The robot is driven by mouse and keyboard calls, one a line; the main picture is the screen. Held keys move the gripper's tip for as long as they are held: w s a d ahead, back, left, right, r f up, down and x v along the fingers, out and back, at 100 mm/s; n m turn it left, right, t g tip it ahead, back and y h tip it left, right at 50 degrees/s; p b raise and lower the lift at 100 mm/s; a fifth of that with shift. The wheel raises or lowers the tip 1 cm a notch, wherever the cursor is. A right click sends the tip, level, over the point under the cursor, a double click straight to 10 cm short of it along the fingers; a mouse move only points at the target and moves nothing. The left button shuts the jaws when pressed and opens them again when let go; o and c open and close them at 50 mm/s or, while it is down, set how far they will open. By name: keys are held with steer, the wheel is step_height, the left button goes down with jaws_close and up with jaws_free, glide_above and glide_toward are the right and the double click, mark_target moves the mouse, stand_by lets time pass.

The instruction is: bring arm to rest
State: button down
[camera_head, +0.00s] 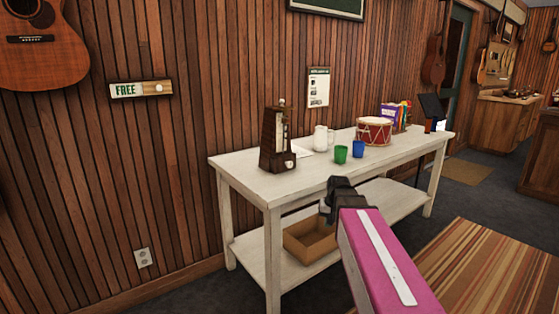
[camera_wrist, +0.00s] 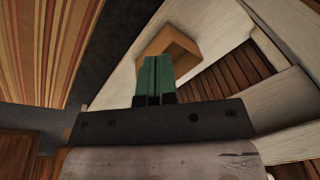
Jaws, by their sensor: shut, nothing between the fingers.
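My pink arm (camera_head: 385,262) reaches up from the bottom of the head view. My dark gripper (camera_head: 338,191) is at its far end, in front of the white table's front edge. In the wrist view my gripper (camera_wrist: 154,62) shows two green fingers side by side, shut with nothing between them. Beyond the fingertips is the open cardboard box (camera_wrist: 168,42), apart from them as far as I can tell.
The white table (camera_head: 238,178) holds a metronome (camera_head: 276,145), a white pitcher (camera_head: 322,138), a green cup (camera_head: 341,154), a blue cup (camera_head: 358,149) and a drum (camera_head: 374,131). The cardboard box (camera_head: 308,243) sits on its lower shelf. A striped rug (camera_head: 490,270) lies on open floor at right.

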steer(key=s+f+g+h, duration=0.1)
steer(key=s+f, duration=1.2)
steer(key=s, duration=0.1)
steer(key=shift+f+n, duration=0.35)
steer(key=shift+n, duration=0.05)
